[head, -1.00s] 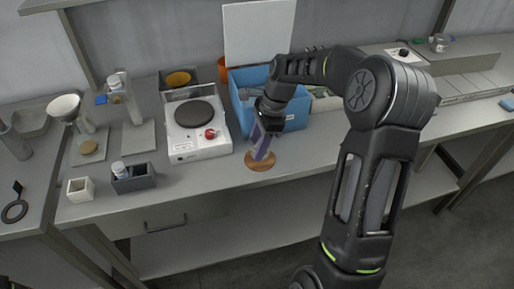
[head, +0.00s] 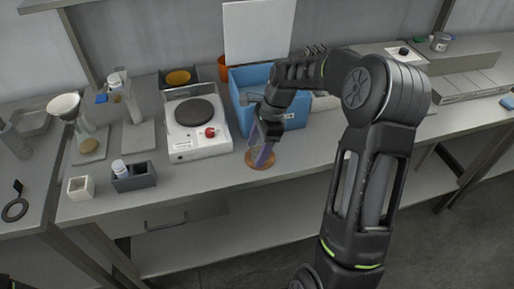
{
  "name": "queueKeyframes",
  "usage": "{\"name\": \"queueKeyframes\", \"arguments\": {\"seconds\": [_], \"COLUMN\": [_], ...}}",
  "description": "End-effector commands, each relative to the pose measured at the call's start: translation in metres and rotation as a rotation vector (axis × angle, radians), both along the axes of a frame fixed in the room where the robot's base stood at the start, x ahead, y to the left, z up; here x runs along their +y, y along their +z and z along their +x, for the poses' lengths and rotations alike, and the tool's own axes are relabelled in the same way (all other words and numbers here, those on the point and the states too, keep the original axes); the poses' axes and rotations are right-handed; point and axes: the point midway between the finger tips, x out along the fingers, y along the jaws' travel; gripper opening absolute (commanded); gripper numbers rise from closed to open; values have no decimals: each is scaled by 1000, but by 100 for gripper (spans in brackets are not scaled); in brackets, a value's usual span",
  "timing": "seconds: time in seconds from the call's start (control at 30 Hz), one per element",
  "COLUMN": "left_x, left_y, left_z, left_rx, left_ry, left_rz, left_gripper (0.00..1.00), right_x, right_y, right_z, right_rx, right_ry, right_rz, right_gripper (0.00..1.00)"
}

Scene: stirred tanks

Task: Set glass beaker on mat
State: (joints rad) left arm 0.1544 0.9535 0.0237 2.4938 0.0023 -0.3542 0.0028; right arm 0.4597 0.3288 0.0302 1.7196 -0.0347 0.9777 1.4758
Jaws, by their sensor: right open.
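A round brown cork mat (head: 260,164) lies on the bench just in front of the blue bin. A clear glass beaker with a purplish tint (head: 259,153) stands over the mat, and its base appears to be on it. My right gripper (head: 265,138) points down at the beaker from the back right. Its fingers are open around or beside the glass, partly hidden by the see-through wall and the wrist. The exact gap between fingers and glass is too small to tell. My left gripper is not in view.
A blue bin (head: 240,104) stands right behind the beaker. A white hotplate (head: 182,144) with a red knob stands to the left. The bench front near the mat is clear.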

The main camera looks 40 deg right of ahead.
Motion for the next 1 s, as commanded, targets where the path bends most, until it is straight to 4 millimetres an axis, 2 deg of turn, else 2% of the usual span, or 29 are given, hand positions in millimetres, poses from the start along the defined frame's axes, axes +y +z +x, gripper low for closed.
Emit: {"name": "queueKeyframes", "arguments": {"seconds": [0.27,0.7,0.83,1.0], "left_x": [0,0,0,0], "left_y": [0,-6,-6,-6], "left_z": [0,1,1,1], "left_rx": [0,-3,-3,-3], "left_ry": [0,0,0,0], "left_rz": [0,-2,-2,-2], "left_gripper": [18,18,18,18], "right_x": [-4,-27,-32,-34], "right_y": [13,94,110,118], "right_z": [0,-8,-10,-12], "right_rx": [-3,-4,-2,-1], "right_ry": [-1,-1,-1,0], "right_rz": [-2,-1,-1,0], "right_gripper": [67,67,67,67]}}
